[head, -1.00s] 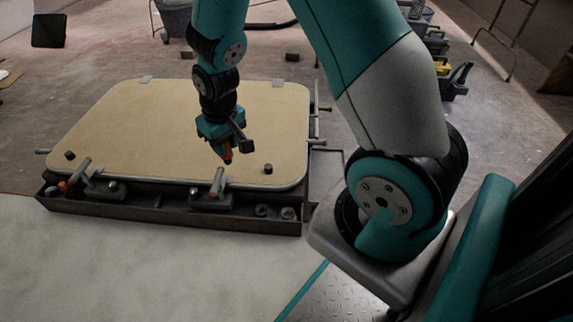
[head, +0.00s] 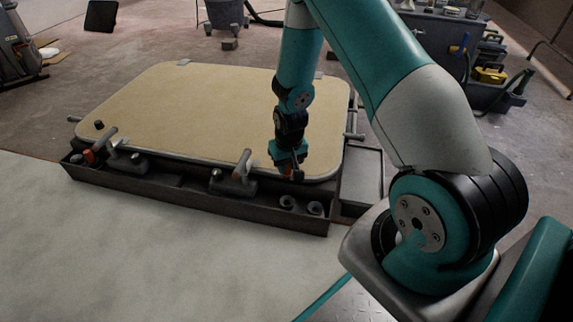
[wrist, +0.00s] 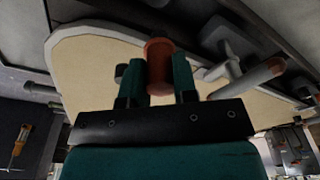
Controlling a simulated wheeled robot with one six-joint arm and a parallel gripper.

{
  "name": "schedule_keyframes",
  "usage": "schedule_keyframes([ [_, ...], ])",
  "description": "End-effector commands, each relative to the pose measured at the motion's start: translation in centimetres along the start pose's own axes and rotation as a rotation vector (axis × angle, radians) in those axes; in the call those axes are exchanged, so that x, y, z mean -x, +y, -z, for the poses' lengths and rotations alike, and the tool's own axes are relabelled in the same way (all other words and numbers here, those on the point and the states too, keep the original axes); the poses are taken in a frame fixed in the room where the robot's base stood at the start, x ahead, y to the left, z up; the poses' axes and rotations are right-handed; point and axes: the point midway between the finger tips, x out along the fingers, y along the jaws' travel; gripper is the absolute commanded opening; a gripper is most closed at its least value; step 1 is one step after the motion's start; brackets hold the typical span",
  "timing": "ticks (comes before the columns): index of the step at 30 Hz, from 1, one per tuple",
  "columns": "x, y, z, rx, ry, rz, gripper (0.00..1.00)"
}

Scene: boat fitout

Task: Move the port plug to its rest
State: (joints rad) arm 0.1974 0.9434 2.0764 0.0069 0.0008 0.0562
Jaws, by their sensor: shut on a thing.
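My gripper (head: 289,174) is over the near right corner of the tan panel (head: 215,110). In the wrist view its teal fingers (wrist: 159,78) are shut on an orange-brown cylinder (wrist: 159,62), which I take to be the port plug. The plug shows as a small red-orange patch (head: 291,173) in the head view. Two grey ring-like sockets (head: 287,202) (head: 315,208) are in the dark tray in front of the panel, just below my gripper in the picture. I cannot tell which of them is the plug's rest.
Two toggle clamps (head: 127,158) (head: 233,180) with raised handles stand along the panel's front edge. The dark tray (head: 190,204) runs along the front. The pale floor before it is clear.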

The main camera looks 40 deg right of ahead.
Motion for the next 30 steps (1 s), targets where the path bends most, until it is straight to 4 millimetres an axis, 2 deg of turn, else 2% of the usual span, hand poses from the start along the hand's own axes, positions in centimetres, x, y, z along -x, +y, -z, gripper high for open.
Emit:
schedule_keyframes([
  [1, -1.2, 0.0, -0.1, 0.000, 0.000, 0.000, 0.04],
  [14, -6.6, 0.0, -0.8, 0.000, 0.000, 0.000, 0.04],
  [21, -7.9, 0.0, -1.0, 0.000, -0.002, 0.000, 0.04],
  [30, -7.9, 0.0, -1.0, 0.000, 0.000, 0.000, 0.04],
])
